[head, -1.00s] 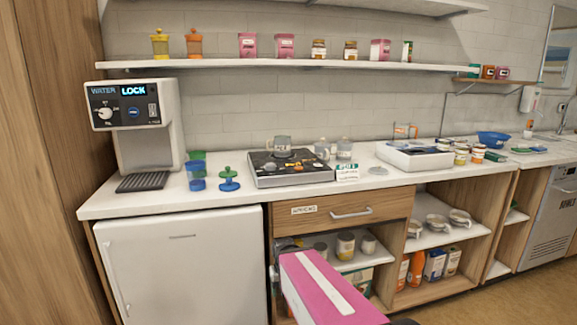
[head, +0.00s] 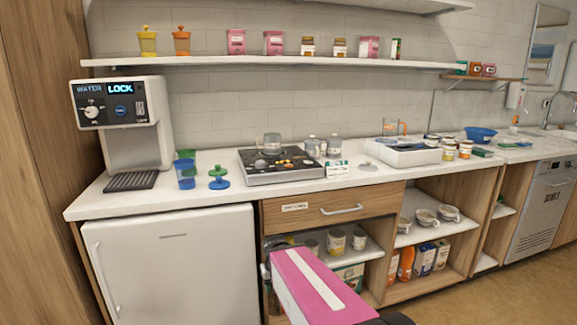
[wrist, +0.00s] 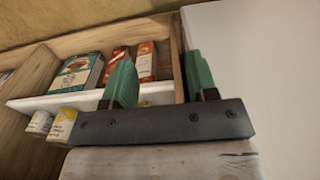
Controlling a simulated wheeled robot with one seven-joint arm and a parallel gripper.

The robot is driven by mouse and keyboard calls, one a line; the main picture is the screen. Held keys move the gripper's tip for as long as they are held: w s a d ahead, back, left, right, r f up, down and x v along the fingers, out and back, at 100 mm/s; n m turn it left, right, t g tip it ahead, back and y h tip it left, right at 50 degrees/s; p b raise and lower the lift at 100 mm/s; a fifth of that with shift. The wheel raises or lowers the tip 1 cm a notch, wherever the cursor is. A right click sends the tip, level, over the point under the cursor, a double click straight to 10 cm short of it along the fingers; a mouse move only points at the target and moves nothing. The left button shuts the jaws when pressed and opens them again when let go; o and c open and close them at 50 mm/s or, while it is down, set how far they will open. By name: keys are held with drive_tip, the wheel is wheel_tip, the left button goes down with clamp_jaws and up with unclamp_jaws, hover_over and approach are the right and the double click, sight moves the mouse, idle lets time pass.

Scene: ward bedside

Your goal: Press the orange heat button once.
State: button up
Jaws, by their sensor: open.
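A flat appliance with a black top and silver front (head: 285,178) sits on the counter in the head view. Small light, dark and orange spots show on its top, with an orange one (head: 289,160) near the middle. They are too small for me to tell which is the heat button. A grey mug-like vessel (head: 271,144) stands at its back. My gripper (wrist: 160,78) shows in the wrist view with its two green fingers apart and nothing between them. It is low by the shelves below the counter, away from the black-topped appliance.
A water dispenser (head: 150,140) with a lit LOCK display stands at the left. Blue and green cups (head: 186,172) and a small sign (head: 337,169) flank the appliance. A drawer (head: 330,207) and open shelves are below. A loaded shelf (head: 220,61) runs above.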

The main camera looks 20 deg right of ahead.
clamp_jaws()
idle(1.5)
